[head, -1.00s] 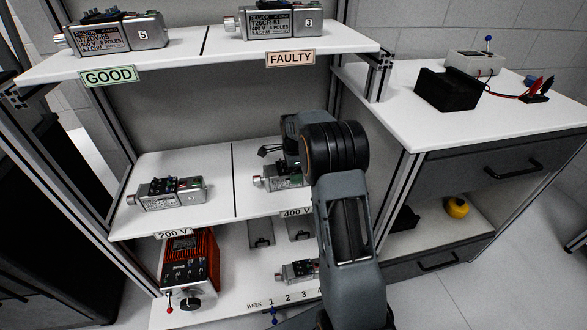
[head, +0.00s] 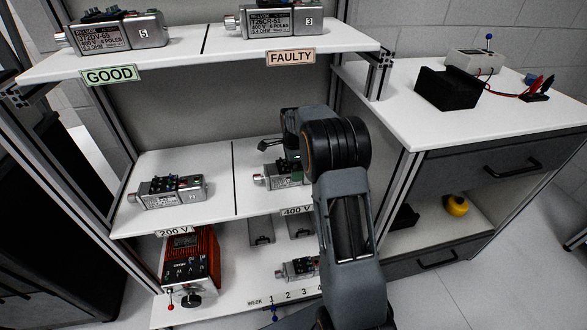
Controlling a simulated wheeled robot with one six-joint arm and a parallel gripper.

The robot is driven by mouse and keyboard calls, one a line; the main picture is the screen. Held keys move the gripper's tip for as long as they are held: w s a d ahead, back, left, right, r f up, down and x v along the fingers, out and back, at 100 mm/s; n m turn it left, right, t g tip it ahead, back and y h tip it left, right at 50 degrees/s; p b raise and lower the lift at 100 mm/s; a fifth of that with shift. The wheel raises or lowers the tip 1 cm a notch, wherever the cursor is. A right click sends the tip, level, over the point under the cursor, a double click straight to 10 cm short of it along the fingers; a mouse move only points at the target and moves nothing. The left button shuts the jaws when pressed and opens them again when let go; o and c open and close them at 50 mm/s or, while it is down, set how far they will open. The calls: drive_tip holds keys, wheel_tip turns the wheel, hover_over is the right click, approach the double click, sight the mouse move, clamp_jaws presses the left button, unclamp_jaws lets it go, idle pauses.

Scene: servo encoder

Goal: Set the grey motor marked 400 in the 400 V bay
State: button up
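A grey motor (head: 282,175) lies on the middle shelf in the bay behind the 400 V label (head: 297,211). Its shaft end points left, and its right end is hidden behind my arm. The marking on it is too small to read. My gripper (head: 268,147) is just above this motor, with a small gap seeming to show between them. Its fingers are small and partly hidden, so I cannot tell how far apart they are.
Another grey motor (head: 170,191) lies in the bay by the 200 V label (head: 174,232), left of the divider line. Motors stand on the GOOD (head: 109,76) and FAULTY (head: 290,57) shelf above. A red device (head: 190,262) and a motor (head: 299,268) are below.

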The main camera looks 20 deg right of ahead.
wheel_tip(320, 180, up, 10)
drive_tip(key=shift+f+p, duration=0.1)
drive_tip(key=shift+p, duration=1.1)
drive_tip(key=s+a+r+n+t, duration=0.1)
drive_tip(key=s+a+n, duration=0.4)
drive_tip(key=s+n, duration=0.5)
drive_tip(key=s+a+r+n+t, duration=0.1)
drive_tip(key=s+a+n+t, duration=0.1)
drive_tip(key=s+a+n, duration=0.4)
drive_tip(key=s+n, duration=0.4)
drive_tip(key=s, duration=0.6)
drive_tip(key=shift+s+a, duration=0.15)
drive_tip(key=shift+a, duration=0.05)
drive_tip(key=shift+r, duration=0.15)
wheel_tip(320, 180, up, 24)
drive_tip(key=p, duration=2.2)
drive_tip(key=shift+w+a+f+t, duration=0.25)
drive_tip(key=shift+w+a+t, duration=0.05)
drive_tip(key=shift+a+t, duration=0.15)
